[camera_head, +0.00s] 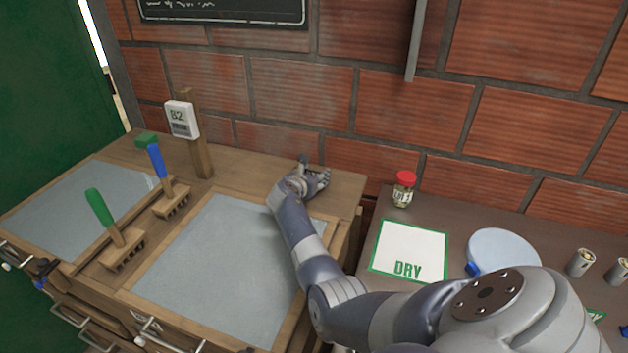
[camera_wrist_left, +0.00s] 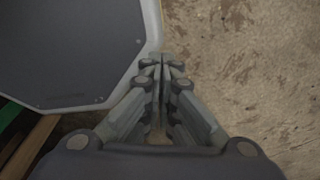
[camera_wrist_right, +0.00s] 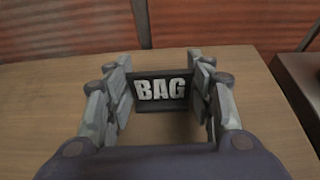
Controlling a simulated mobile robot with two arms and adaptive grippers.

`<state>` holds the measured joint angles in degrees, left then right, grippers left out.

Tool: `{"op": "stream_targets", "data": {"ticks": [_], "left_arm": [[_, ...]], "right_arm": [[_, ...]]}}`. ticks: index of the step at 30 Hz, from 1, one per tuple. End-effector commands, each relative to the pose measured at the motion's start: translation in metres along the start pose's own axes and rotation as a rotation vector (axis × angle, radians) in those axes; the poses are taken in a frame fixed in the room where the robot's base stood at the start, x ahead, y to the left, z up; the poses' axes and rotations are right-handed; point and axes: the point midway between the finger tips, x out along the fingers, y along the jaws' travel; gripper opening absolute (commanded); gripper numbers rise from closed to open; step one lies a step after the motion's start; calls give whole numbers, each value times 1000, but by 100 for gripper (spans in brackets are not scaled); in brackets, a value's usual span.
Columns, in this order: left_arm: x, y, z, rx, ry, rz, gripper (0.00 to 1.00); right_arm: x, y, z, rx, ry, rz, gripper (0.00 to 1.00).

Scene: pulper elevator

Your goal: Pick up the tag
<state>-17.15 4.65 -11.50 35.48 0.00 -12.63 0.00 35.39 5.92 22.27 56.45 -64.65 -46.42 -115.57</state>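In the head view the right gripper (camera_head: 318,178) is low over the back right corner of the wooden bench, and the tag is mostly hidden there. My left gripper (camera_wrist_left: 160,70) is shut and empty above a bare concrete floor.
The brown table at right holds a red-lidded jar (camera_head: 403,190), a DRY mat (camera_head: 410,245) and a pale round dish (camera_head: 505,250). A brick wall stands close behind.

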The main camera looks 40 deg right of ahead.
Motion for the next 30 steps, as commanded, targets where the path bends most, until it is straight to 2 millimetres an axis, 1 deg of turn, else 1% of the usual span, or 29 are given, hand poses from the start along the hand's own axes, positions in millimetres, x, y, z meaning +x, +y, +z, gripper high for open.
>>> {"op": "stream_targets", "data": {"ticks": [12, 16, 20, 22, 24, 26, 30], "left_arm": [[0, 0, 0, -1, 0, 0, 0], [-2, 0, 0, -1, 0, 0, 0], [-3, 0, 0, -2, 0, 0, 0], [-4, 0, 0, -2, 0, 0, 0], [-3, 0, 0, -2, 0, 0, 0], [-2, 0, 0, -2, 1, 0, 0], [1, 0, 0, -2, 1, 0, 0]], "right_arm": [[-1, 0, 1, 0, 0, 0, 35], [-4, 0, 9, 2, -1, -1, 35], [-10, 0, 24, 2, -3, 0, 35], [-14, 0, 36, 3, -4, 1, 35], [-27, 4, 27, 0, 1, 3, 35], [-40, 6, 23, 0, 2, 4, 35], [-74, 14, 12, 0, 1, 4, 35]]}}
